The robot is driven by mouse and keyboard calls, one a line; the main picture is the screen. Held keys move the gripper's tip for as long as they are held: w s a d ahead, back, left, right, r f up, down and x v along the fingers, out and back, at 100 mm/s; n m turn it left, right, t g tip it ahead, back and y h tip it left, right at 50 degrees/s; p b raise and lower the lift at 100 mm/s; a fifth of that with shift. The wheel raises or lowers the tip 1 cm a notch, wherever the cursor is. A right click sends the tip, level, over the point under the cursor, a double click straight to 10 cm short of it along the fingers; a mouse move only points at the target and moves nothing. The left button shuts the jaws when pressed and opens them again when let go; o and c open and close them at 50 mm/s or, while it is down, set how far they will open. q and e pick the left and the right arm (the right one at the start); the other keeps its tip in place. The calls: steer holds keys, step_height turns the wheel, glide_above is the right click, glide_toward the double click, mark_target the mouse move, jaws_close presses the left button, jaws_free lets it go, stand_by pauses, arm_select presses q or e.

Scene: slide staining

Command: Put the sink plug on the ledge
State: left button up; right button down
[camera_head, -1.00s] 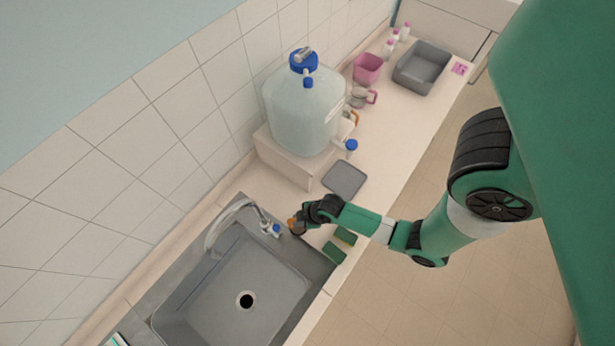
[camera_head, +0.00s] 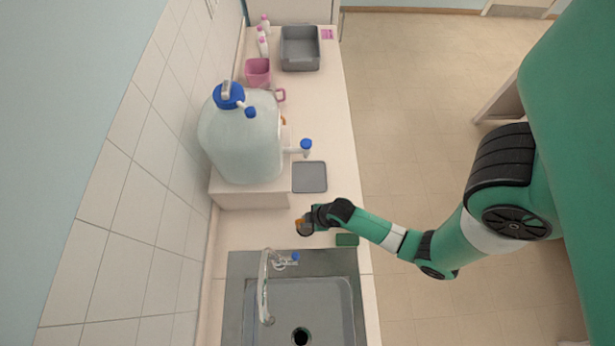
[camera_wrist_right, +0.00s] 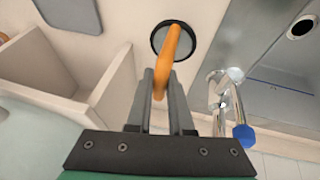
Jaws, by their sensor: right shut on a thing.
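The sink plug is a dark round disc with an orange handle. In the right wrist view, the orange handle (camera_wrist_right: 166,62) is between the fingers of my right gripper (camera_wrist_right: 160,92), which is shut on it, with the disc (camera_wrist_right: 183,28) beyond the fingertips. In the head view, the plug (camera_head: 303,227) hangs at the tip of my right gripper (camera_head: 309,219), over the pale counter (camera_head: 264,226) between the sink and the raised block. I cannot tell how far it is above the surface. The ledge is not clearly identifiable. My left gripper is not in view.
The steel sink (camera_head: 240,300) has a tap (camera_head: 266,285) with a blue knob. A large water jug (camera_head: 243,140) stands on a pale block (camera_head: 250,199). A grey mat (camera_head: 310,177), a green sponge (camera_head: 347,240) and a grey basin (camera_head: 301,64) are on the counter.

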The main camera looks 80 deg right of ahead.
step_height(320, 180, down, 4)
steer(key=shift+f+b, duration=0.1)
steer(key=shift+b, duration=0.85)
steer(key=shift+f, duration=0.3)
steer(key=shift+f, duration=0.1)
steer(key=c, duration=0.8)
jaws_free()
steer(key=shift+r, duration=0.25)
steer(key=p+v, duration=0.3)
steer(key=v, duration=0.4)
steer(key=shift+s, duration=0.15)
